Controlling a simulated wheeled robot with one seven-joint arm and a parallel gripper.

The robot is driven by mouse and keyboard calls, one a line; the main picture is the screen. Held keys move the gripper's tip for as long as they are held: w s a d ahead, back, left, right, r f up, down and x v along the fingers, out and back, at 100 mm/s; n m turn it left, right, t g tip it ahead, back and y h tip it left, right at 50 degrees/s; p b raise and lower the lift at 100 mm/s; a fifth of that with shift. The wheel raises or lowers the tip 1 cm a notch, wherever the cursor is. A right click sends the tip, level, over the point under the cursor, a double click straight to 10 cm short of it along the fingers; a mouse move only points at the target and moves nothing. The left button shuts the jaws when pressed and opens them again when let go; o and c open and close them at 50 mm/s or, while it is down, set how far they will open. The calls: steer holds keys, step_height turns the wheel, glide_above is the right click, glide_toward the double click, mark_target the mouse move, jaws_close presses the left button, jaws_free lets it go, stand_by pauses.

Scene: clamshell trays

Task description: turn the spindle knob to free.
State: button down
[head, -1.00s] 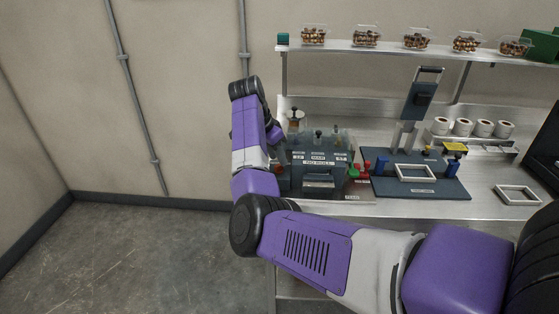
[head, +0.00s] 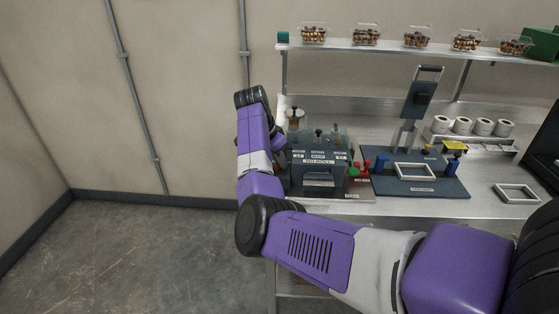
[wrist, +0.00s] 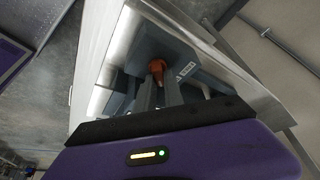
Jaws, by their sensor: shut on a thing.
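The spindle knob (wrist: 157,67) shows in the wrist view as a small orange-brown knob on the side of a grey-blue machine. My gripper (wrist: 158,82) is shut on it, with one grey finger on each side. The knob's marking and how far it is turned cannot be made out. In the head view the machine (head: 318,178) is a dark blue-grey box with white labels on its front, at the left end of the bench. There my forearm hides the knob and the fingers at the machine's left side.
Red and green buttons (head: 354,171) sit right of the machine. A press-like fixture (head: 421,187) with a pale frame stands further right. White rolls (head: 462,127) stand behind it. A shelf (head: 388,46) with clear trays of food runs above. The floor left of the bench is clear.

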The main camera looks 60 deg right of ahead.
steer(key=shift+r, duration=0.1)
steer(key=n+p, duration=0.2)
steer(key=n+t+p, duration=0.1)
steer(key=n+p, duration=0.1)
steer(key=p, duration=0.1)
steer(key=shift+r+t, duration=0.15)
steer(key=shift+t, duration=0.15)
steer(key=n+t+p, duration=0.1)
steer(key=n+p, duration=0.1)
steer(key=n, duration=0.1)
steer(key=n+t+p, duration=0.1)
steer(key=n+p, duration=0.2)
steer(key=shift+n, duration=0.4)
steer(key=n+t+y, duration=0.1)
steer(key=n, duration=0.2)
steer(key=shift+w+f+p, duration=0.1)
steer(key=shift+f+p, duration=0.1)
steer(key=shift+p, duration=0.2)
steer(key=shift+n+t+y, duration=0.6)
steer(key=shift+n, duration=1.4)
steer(key=shift+w, duration=0.1)
steer(key=c, duration=1.4)
jaws_free()
steer(key=shift+c, duration=0.2)
